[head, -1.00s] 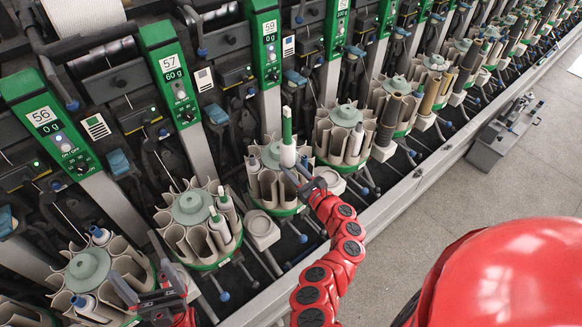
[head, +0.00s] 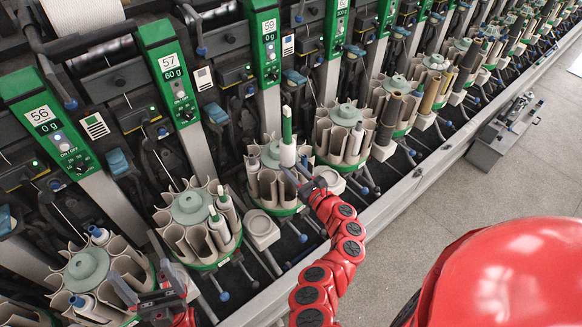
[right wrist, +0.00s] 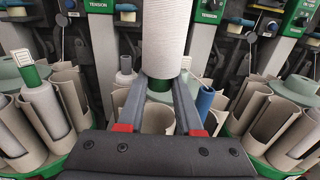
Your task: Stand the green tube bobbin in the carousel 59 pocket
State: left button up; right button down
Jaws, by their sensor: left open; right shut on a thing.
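The green tube bobbin (head: 287,153) has a white yarn body and a green tube top. My right gripper (head: 297,174) is shut on it and holds it upright over the near side of the carousel 59 (head: 262,193). In the right wrist view the bobbin's white yarn (right wrist: 163,38) rises between the fingers, with the green tube bottom below it. An empty-looking beige pocket (right wrist: 157,117) lies just beneath. The exact gap between the tube and the pocket is hard to judge. My left gripper (head: 152,297) is open and empty at the lower left, beside the carousel under sign 56.
Neighbouring carousels stand close by: one under sign 57 (head: 190,208), holding green-tipped bobbins, and one to the right (head: 345,116). A blue tube (right wrist: 205,102) and a grey-tipped bobbin (right wrist: 126,72) stand near the held bobbin.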

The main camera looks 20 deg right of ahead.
jog(key=shift+f, duration=0.1)
notch_tip(320, 180, down, 3)
jog(key=b, duration=0.3)
jog(key=c, duration=0.5)
grip_release()
jog(key=shift+s, duration=0.1)
